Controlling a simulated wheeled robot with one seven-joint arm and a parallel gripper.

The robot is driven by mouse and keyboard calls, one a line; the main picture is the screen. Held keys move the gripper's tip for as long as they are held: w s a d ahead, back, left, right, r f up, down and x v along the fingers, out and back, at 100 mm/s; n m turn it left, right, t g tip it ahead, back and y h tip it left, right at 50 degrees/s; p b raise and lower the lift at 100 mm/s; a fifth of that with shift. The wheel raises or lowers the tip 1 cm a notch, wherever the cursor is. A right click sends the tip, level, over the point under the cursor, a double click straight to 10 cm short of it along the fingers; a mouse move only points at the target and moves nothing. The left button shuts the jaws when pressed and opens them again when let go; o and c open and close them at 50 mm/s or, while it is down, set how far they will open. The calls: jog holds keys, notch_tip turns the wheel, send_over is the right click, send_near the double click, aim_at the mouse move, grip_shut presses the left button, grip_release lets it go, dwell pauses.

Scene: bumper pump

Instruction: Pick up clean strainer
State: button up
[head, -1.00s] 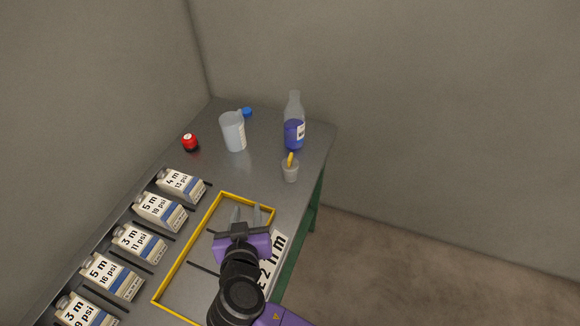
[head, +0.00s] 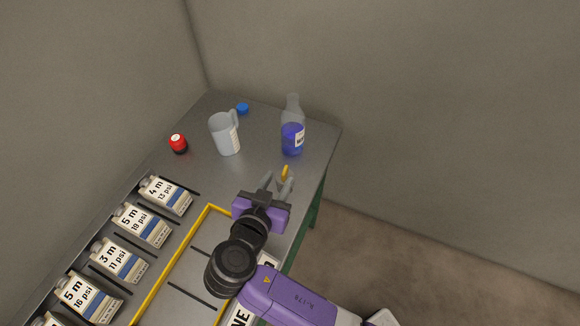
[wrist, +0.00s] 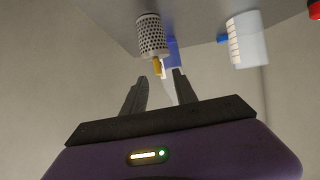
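The strainer is a small pale perforated cup (wrist: 152,36) with a yellow tab (wrist: 157,67), standing near the right edge of the table. In the head view only its yellow tab (head: 284,172) shows clearly; my gripper hides most of the cup. My gripper (head: 278,180) is open, with its two fingers pointing at the strainer. In the wrist view the strainer is beyond the fingertips of my gripper (wrist: 160,76), roughly in line with the gap. Nothing is between the fingers.
A bottle of blue liquid (head: 292,138) stands just behind the strainer. A clear measuring jug (head: 225,136), a blue cap (head: 243,108) and a red-black item (head: 178,144) stand further back. Labelled cartons (head: 166,194) line the left. A yellow frame (head: 172,262) lies on the table.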

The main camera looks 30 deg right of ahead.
aim_at(284, 171)
jog(key=shift+w+d+f, duration=0.1)
jog(key=shift+w+d, duration=0.3)
jog(key=shift+d, duration=0.05)
jog(key=p+x, duration=0.1)
jog(key=x, duration=0.1)
jog(key=shift+w+d, duration=0.15)
jog(key=shift+d, duration=0.1)
jog(key=shift+f+p+x, duration=0.15)
jog(key=shift+p+x, duration=0.2)
jog(key=shift+x, duration=0.85)
jog(key=shift+f+p+x, duration=0.15)
jog(key=shift+p+x, duration=0.15)
jog(key=shift+x, duration=0.9)
grip_shut()
